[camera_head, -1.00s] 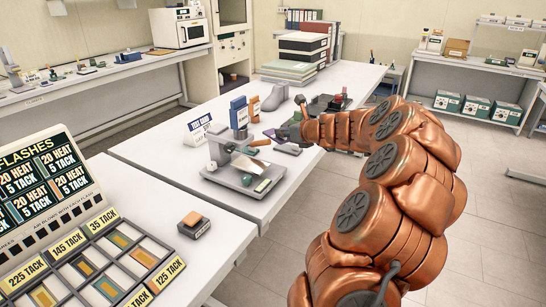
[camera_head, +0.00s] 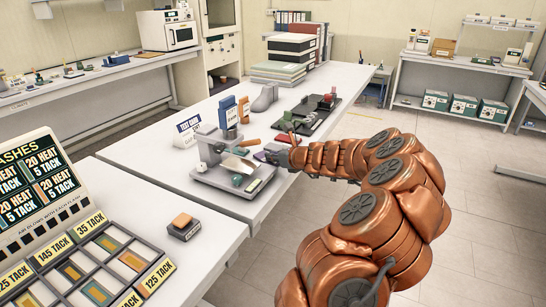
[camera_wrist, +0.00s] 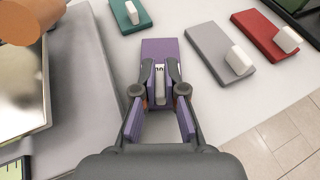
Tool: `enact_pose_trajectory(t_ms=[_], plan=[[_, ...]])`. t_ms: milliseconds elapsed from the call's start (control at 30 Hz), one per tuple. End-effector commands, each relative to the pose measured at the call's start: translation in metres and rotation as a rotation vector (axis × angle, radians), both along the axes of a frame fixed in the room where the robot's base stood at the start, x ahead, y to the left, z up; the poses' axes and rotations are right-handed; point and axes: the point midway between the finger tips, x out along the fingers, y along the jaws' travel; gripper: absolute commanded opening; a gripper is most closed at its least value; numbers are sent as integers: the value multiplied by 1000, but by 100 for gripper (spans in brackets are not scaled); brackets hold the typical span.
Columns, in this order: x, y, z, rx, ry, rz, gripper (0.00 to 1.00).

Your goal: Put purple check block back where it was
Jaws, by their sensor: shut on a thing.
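The purple block (camera_wrist: 160,47) is a flat purple plate with a white upright grip (camera_wrist: 160,72) at the center of the wrist view. My gripper (camera_wrist: 160,92) is shut on this grip, one finger on each side. In the head view, my gripper (camera_head: 278,153) is just right of the grey tray of the bench device, with the purple block (camera_head: 264,157) partly hidden at its tip. I cannot tell whether the block touches the table.
Green (camera_wrist: 131,12), grey (camera_wrist: 218,52) and red (camera_wrist: 272,36) blocks with white grips lie beyond and to the right. The device's grey tray (camera_wrist: 85,85) is close on the left. A black tray (camera_head: 325,118) stands farther back. The table edge is at right.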

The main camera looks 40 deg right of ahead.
Motion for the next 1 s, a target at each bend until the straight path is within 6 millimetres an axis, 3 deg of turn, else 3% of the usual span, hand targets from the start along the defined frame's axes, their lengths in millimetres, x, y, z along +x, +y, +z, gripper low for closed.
enact_pose_trajectory(t_ms=[167, 200, 433, 800, 1000], plan=[[0, 0, -2, 1, 0, 0, 0], [0, 0, -3, 1, 0, 0, 11], [0, 0, -2, 0, 0, 0, 35], [0, 0, 1, -1, 0, 0, 35], [-17, 2, 8, -1, 0, 0, 35]])
